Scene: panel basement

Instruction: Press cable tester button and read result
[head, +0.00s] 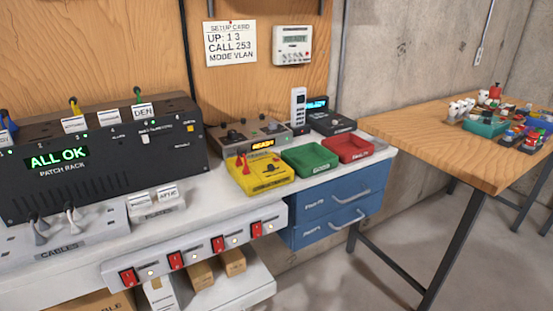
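I cannot tell which part is the button. Neither of my grippers is in view.
A green tray (328,168) and a red tray (370,157) sit right of the yellow device. The black patch rack (100,170) reads "ALL OK". A wooden table (430,130) stands right.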

